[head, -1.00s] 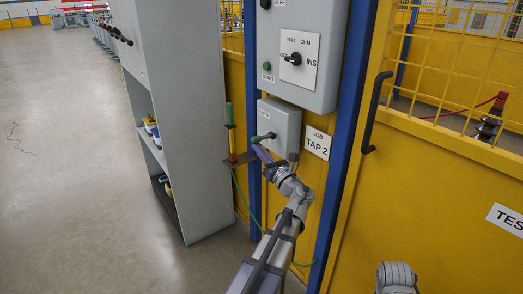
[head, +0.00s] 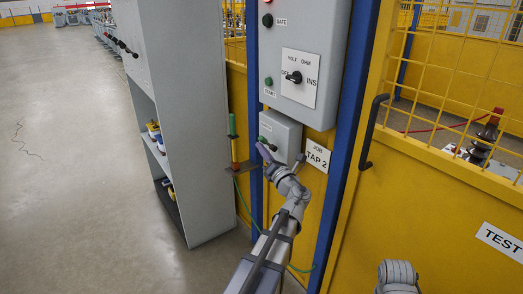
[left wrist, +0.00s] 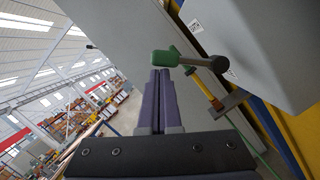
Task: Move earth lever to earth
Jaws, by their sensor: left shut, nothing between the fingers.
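The lever has a green handle (left wrist: 165,58) and a dark pivot (left wrist: 217,64); I take it to be the earth lever. It is on the small grey box (head: 287,128) below the large panel, its handle pointing up and left in the head view. The box's label is too small to read. My left gripper (head: 263,149) is beside the handle. In the left wrist view its purple fingers (left wrist: 160,74) are together and empty, tips just short of the handle; I cannot tell whether they touch it.
A green and yellow rod (head: 233,138) stands in a bracket (head: 240,168) left of the box, with a green cable below. A grey shelf unit (head: 185,130) is further left. A large control panel (head: 310,95) is above, and a yellow fence door (head: 440,190) is at right.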

